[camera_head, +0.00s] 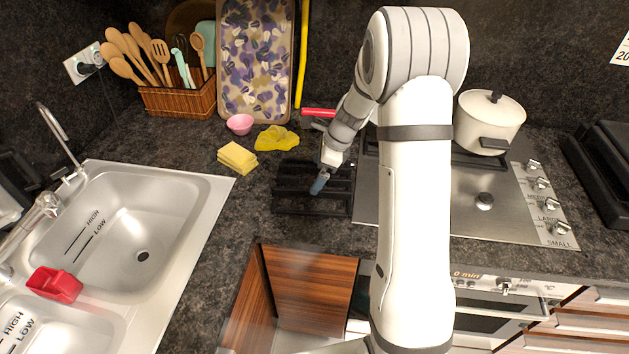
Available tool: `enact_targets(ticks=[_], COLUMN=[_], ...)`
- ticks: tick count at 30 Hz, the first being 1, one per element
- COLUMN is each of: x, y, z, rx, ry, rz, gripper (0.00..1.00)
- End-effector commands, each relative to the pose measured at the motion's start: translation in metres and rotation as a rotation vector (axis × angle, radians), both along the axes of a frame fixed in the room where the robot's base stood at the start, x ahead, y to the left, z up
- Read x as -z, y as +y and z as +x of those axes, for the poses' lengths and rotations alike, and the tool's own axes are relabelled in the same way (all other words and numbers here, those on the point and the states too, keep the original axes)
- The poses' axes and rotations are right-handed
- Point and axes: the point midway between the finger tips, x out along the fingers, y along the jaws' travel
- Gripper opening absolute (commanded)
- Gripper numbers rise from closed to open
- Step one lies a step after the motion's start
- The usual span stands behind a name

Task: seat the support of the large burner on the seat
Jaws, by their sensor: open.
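A black burner support (290,203), a slatted grate, lies on the dark counter just left of the cooktop. My gripper (319,184) is over the right part of this support, pointing down; it is open. I cannot tell whether its fingers touch the bars. The steel cooktop (508,222) has a bare burner (485,201) with no support around it on its right part. Another black support (465,157) sits at the back under a pot. My arm hides the middle of the cooktop, so I cannot see the whole seat there.
A white lidded pot (489,122) stands at the back right, near several knobs (541,183). A red handle (318,112), yellow cloth (276,138), pink bowl (240,124) and yellow sponges (237,158) lie behind and left. The sink (135,225) is at left.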

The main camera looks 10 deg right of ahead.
Motion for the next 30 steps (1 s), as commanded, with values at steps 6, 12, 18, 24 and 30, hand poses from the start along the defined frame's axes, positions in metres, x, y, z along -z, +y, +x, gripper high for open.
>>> enact_targets(ticks=[6, 12, 18, 24, 30], x=[0.027, 0.031, 0.031, 0.03, 0.03], y=[0.01, 0.011, 0.011, 0.011, 0.01], z=[0.003, 0.004, 0.004, 0.004, 0.004], rx=[-0.001, -0.001, 0.0, 0.0, 0.0], ry=[0.002, 0.0, 0.0, 0.0, 0.0], rz=[0.001, 0.0, 0.0, 0.0, 0.0], gripper=[1.0, 1.0, 0.9, 0.74, 0.57])
